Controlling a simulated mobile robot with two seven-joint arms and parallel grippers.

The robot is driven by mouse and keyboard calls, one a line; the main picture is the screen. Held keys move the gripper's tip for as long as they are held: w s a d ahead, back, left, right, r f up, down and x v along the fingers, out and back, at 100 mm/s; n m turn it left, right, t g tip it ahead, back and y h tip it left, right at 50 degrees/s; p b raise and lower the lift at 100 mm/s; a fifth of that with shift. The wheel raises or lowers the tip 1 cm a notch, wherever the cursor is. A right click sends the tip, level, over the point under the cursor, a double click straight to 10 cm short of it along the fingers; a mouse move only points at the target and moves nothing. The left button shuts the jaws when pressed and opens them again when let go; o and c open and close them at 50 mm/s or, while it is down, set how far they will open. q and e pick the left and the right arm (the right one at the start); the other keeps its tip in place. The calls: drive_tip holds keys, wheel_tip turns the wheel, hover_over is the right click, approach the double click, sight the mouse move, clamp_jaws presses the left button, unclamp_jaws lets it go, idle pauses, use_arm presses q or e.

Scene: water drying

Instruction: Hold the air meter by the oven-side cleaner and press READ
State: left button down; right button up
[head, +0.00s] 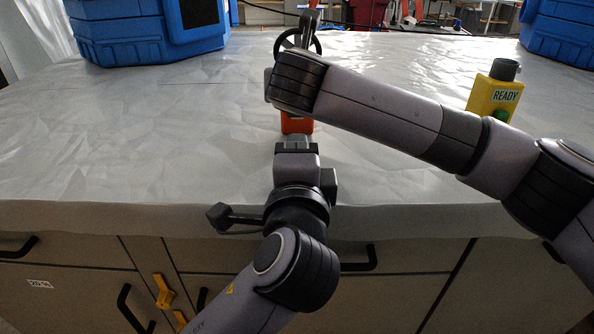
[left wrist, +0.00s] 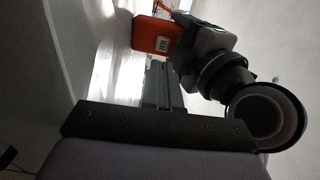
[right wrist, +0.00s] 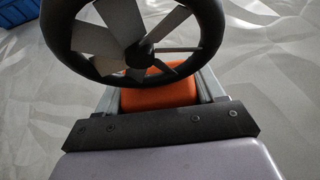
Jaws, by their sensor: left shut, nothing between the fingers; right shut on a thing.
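The air meter has an orange body (head: 297,123) and a black ring with fan vanes (right wrist: 150,45). In the head view my right forearm covers much of it. My right gripper (right wrist: 158,93) is shut on the orange body, one finger on each side. In the left wrist view the orange body (left wrist: 153,37) shows a small pale label. My left gripper (head: 293,140) is shut and empty, just in front of the orange body. Its fingertips (left wrist: 158,68) point toward the body; I cannot tell whether they touch it. Blue units stand at the back left (head: 150,35) and back right (head: 556,35).
A yellow box (head: 493,97) marked READY, with a black top and a green button or light, stands at the right. The pale, sheet-covered counter (head: 150,130) is clear at the left. Drawers with black handles (head: 135,300) are below its front edge.

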drive_tip(key=shift+w+d+f, duration=0.1)
drive_tip(key=shift+d+f, duration=0.05)
drive_tip(key=shift+f, duration=0.05)
use_arm(q)
drive_tip(key=s, duration=0.5)
drive_tip(key=shift+s, duration=0.4)
use_arm(e)
drive_tip(key=o, duration=1.3)
drive_tip(key=shift+r, duration=0.1)
